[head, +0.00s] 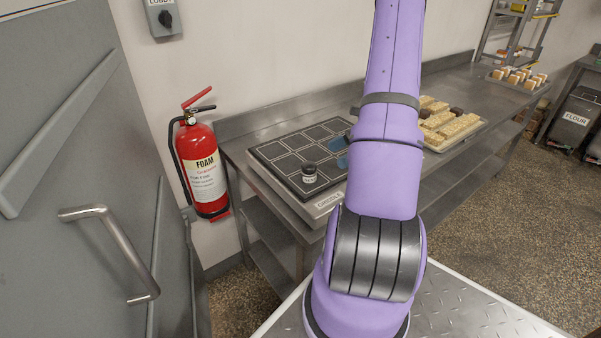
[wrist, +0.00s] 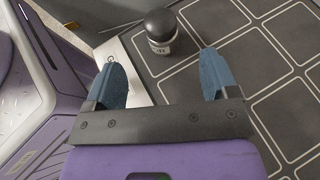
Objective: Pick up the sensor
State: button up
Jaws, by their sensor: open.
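The sensor looks to be the small jar-like thing with a dark round top and a pale labelled body (head: 309,172), standing upright on the black gridded griddle top (head: 273,154). It also shows in the wrist view (wrist: 160,30), ahead of my gripper, a little left of the middle between the fingers. My gripper (wrist: 162,82) has two blue fingers spread apart with nothing between them. In the head view the blue fingers (head: 340,152) show partly behind my purple arm, to the right of the sensor; the rest of the gripper is hidden.
A red foam extinguisher (head: 202,170) hangs at the left of the steel counter (head: 238,148). A tray of pastries (head: 473,129) sits to the right behind my arm. A grey door with a handle (head: 112,213) is at the left. The griddle top around the sensor is clear.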

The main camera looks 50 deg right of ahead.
aim_at(309, 171)
jog(key=shift+s+d+f+m+t, duration=0.15)
jog(key=shift+d+f+m+t, duration=0.2)
jog(key=shift+f, duration=0.3)
jog(key=x, duration=1)
jog(key=shift+a+f, duration=0.3)
jog(key=shift+a, duration=0.05)
jog(key=c, duration=1.2)
jog(key=shift+r, duration=0.1)
